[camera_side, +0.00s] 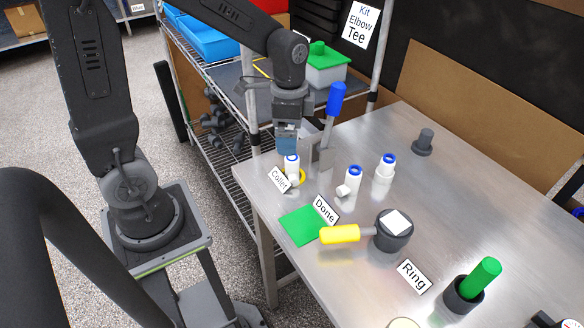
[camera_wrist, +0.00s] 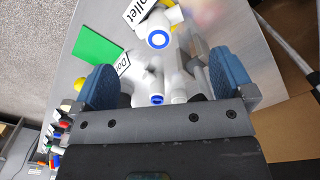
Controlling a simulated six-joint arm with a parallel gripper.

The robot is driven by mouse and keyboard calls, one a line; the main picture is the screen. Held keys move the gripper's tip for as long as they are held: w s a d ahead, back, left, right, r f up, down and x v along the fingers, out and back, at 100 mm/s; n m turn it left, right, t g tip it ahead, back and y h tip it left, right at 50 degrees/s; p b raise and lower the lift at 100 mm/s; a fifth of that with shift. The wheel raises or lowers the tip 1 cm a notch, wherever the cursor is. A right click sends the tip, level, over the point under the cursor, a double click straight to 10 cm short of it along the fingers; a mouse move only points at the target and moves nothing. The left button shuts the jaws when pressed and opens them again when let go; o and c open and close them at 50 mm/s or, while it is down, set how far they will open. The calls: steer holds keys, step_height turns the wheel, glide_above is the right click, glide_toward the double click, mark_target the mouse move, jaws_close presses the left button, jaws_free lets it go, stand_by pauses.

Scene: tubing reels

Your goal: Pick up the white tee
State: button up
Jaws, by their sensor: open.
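My gripper (camera_side: 303,148) is open above the table's near left corner, pointing down. In the wrist view its blue fingers stand wide apart (camera_wrist: 167,82) with nothing held between them. A white fitting with a blue ring (camera_side: 291,166) stands just below it by the Collet label; it shows ahead of the fingers in the wrist view (camera_wrist: 157,39), with a white branch. A second white fitting (camera_side: 352,180) with a short side branch stands to the right. A third (camera_side: 385,172) stands farther right. I cannot tell for certain which one is the tee.
A blue-handled tool (camera_side: 336,98) stands upright close beside my gripper. A green Done mat (camera_side: 300,226) lies in front. A yellow-handled dark pot (camera_side: 393,236), a green-topped dark holder (camera_side: 474,282) and a grey peg (camera_side: 424,141) stand on the table. The table's back right is mostly clear.

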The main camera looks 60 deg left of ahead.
mark_target(292, 166)
step_height(292, 166, down, 5)
steer(key=shift+w+d+f, duration=0.1)
steer(key=shift+d+f, duration=0.05)
steer(key=shift+f, duration=1.2)
steer(key=shift+d+f, duration=0.15)
steer(key=shift+f, duration=1.2)
steer(key=c, duration=0.9)
steer(key=shift+r, duration=0.15)
